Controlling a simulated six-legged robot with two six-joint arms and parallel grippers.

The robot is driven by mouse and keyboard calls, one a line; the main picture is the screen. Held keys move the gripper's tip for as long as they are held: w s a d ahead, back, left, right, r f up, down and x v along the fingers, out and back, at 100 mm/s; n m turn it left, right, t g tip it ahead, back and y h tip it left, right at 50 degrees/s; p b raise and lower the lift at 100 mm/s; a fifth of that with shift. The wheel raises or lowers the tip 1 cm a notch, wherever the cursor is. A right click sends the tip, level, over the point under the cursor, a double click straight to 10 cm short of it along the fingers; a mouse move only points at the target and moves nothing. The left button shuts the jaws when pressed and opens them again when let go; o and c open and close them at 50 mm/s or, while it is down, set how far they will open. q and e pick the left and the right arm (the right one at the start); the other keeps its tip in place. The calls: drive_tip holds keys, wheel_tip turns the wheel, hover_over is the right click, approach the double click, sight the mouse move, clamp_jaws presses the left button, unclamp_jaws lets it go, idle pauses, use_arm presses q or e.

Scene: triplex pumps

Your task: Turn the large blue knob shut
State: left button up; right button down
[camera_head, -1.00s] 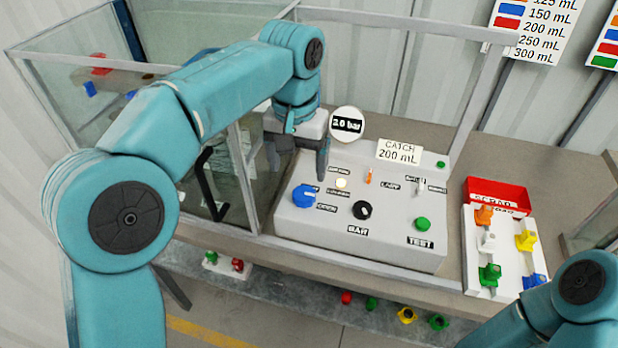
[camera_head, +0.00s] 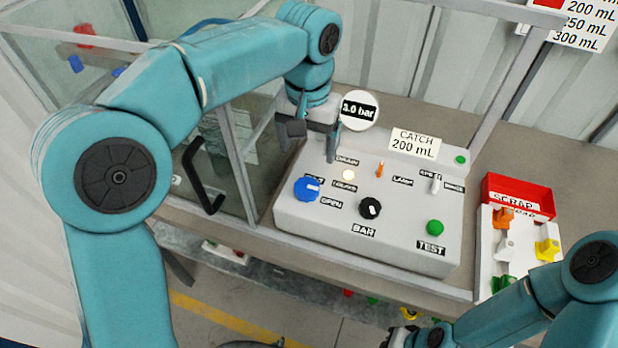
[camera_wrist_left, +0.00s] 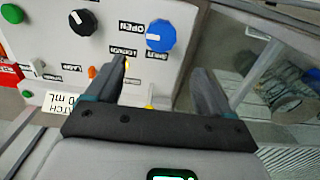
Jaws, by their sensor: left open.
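The large blue knob (camera_head: 306,188) sits at the left of the white control box (camera_head: 390,228), with a white pointer mark on its face. It also shows in the left wrist view (camera_wrist_left: 160,36), with an OPEN label beside it and a second label just below. There the pointer lies roughly toward the left. My left gripper (camera_head: 316,142) is open and empty above the back left of the box, apart from the knob. In the left wrist view, its fingers (camera_wrist_left: 160,75) point toward the knob, which lies beyond them. My right arm enters at lower right; its gripper is not clear.
A black BAR knob (camera_head: 370,207), a green TEST button (camera_head: 435,228) and small toggles share the box. A round gauge (camera_head: 359,110) stands behind. A glass cabinet door with a black handle (camera_head: 203,178) is at left. A red scrap bin (camera_head: 516,195) is at right.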

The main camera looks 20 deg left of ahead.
sight(308, 184)
use_arm(q)
wheel_tip(308, 184, down, 11)
drive_tip(key=shift+a+r, duration=0.15)
drive_tip(key=shift+r, duration=0.05)
drive_tip(key=shift+s, duration=0.2)
drive_tip(key=shift+c, duration=0.8)
drive_tip(key=c, duration=0.9)
